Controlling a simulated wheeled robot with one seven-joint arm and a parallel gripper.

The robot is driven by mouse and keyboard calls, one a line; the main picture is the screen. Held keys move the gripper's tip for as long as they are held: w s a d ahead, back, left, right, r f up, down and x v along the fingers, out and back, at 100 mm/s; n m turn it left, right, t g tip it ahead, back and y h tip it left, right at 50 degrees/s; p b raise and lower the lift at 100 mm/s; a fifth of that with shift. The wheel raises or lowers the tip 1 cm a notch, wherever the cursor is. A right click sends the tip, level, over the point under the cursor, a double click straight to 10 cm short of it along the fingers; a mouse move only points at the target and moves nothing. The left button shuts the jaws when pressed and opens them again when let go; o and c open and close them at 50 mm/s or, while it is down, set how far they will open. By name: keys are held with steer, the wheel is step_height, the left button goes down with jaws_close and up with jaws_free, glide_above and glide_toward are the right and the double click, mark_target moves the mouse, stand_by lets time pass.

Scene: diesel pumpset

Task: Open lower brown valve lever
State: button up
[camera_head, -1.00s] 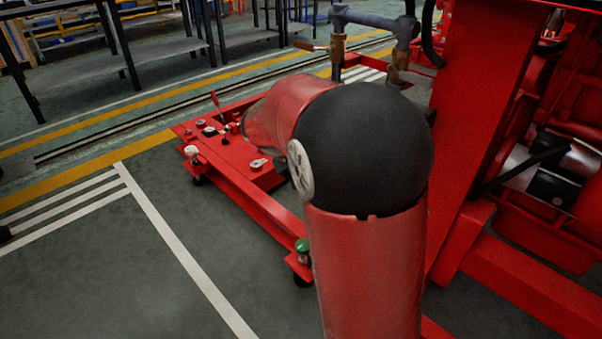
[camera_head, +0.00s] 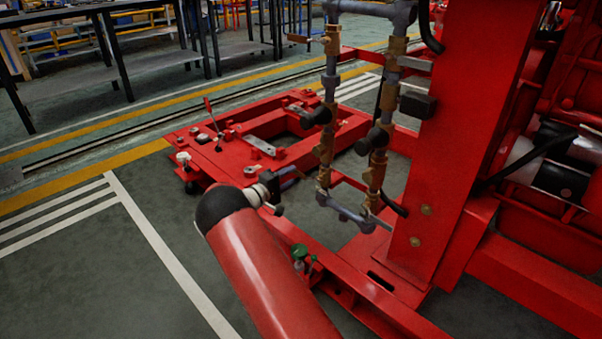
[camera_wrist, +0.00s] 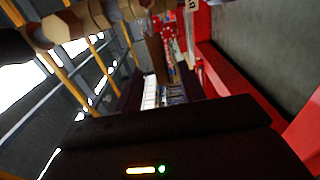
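In the head view, my gripper (camera_head: 283,186) is small and dark at the end of my arm, just left of the lower part of the pipework. In the wrist view, the gripper's two dark fingers (camera_wrist: 162,85) stand apart. A flat brown lever (camera_wrist: 156,57) shows upright beyond and between them, below a brass fitting (camera_wrist: 75,22). No contact with the lever is visible. In the head view, the lower brass valve on the left pipe (camera_head: 325,150) is clear, but its lever is hard to make out near my gripper.
The right pipe (camera_head: 375,172) stands close beside the left one, with a red upright panel (camera_head: 460,140) behind it. A red base frame (camera_head: 345,290) runs below. Open floor (camera_head: 90,270) lies to the left.

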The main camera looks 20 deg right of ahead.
mark_target(296, 173)
steer(key=x, duration=0.5)
steer(key=shift+w+d, duration=0.1)
steer(key=shift+d, duration=0.25)
jaws_close()
